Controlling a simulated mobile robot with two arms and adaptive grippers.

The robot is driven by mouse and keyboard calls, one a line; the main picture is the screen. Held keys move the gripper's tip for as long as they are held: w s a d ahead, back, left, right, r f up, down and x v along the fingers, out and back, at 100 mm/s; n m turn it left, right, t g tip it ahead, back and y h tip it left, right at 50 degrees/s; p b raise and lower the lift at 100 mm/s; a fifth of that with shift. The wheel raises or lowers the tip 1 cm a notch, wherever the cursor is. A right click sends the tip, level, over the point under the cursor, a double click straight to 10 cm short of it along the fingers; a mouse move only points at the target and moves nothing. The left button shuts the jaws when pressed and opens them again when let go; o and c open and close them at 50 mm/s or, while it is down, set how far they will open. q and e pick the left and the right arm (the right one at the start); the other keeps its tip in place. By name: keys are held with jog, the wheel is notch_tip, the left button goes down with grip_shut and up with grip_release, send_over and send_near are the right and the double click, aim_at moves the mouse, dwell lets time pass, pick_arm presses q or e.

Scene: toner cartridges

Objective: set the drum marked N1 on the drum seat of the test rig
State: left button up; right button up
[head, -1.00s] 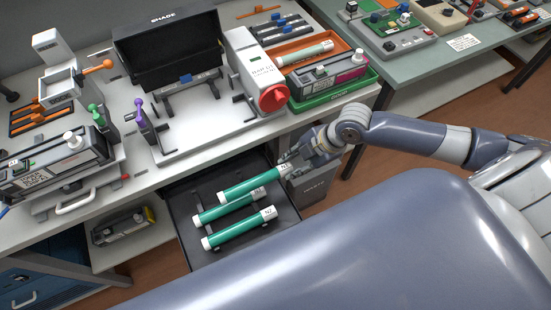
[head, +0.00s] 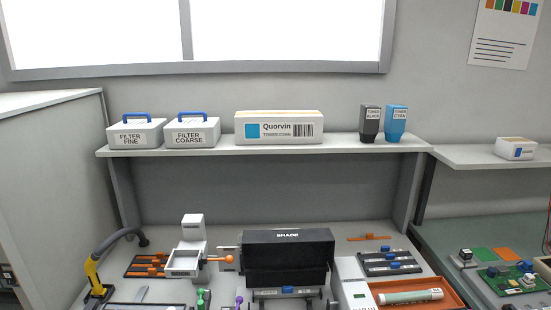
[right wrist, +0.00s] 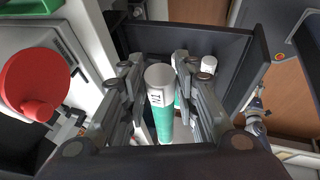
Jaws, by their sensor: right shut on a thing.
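In the right wrist view a green drum (right wrist: 164,124) with a white end collar stands between the fingers of my right gripper (right wrist: 158,72), which is shut on it. The white cap of another drum (right wrist: 208,65) shows just right of the fingers. In the head view the test rig shows at the bottom, with its black SHADE hood (head: 288,258) and part of the grey cradle (head: 288,293) below it. The rig's lower part is cut off. My left gripper is in neither current view.
A dark drawer wall (right wrist: 215,42) stands close behind the gripper, and the rig's red knob (right wrist: 35,82) is at left in the wrist view. In the head view an orange tray (head: 455,298) holds a pale green drum. A shelf (head: 260,149) with boxes and bottles runs above the bench.

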jog(key=a+r+m+h, duration=0.1)
jog(key=a+m, duration=0.1)
jog(key=a, duration=0.1)
jog(key=a+r+m+t+h+b, duration=0.1)
jog(key=a+m, duration=0.1)
jog(key=a, duration=0.1)
jog(key=w+a+r+m+t+b, duration=0.1)
jog(key=a+r+m, duration=0.1)
jog(key=a+m, duration=0.1)
jog(key=shift+w+a+h, duration=0.1)
jog(key=shift+a+h, duration=0.3)
jog(key=shift+a, duration=0.05)
jog(key=shift+a+r+m+h+b, duration=0.4)
jog(key=shift+r+m, duration=0.2)
jog(key=shift+m, duration=0.4)
jog(key=shift+w+r+m+h, duration=0.1)
jog(key=shift+r+m+h, duration=0.25)
jog(key=shift+m, duration=0.25)
jog(key=shift+w+d+r+m+h+b, duration=0.15)
jog(key=shift+r+m+h+b, duration=0.25)
jog(key=shift+r+m, duration=0.5)
jog(key=w+d+r+m+g+h+b, duration=0.1)
jog(key=d+r+m+h, duration=0.2)
jog(key=r+m, duration=0.3)
jog(key=shift+w+d+r+m, duration=0.3)
jog(key=shift+w+d+m, duration=0.1)
jog(key=shift+d+m, duration=0.45)
jog(key=shift+w, duration=0.15)
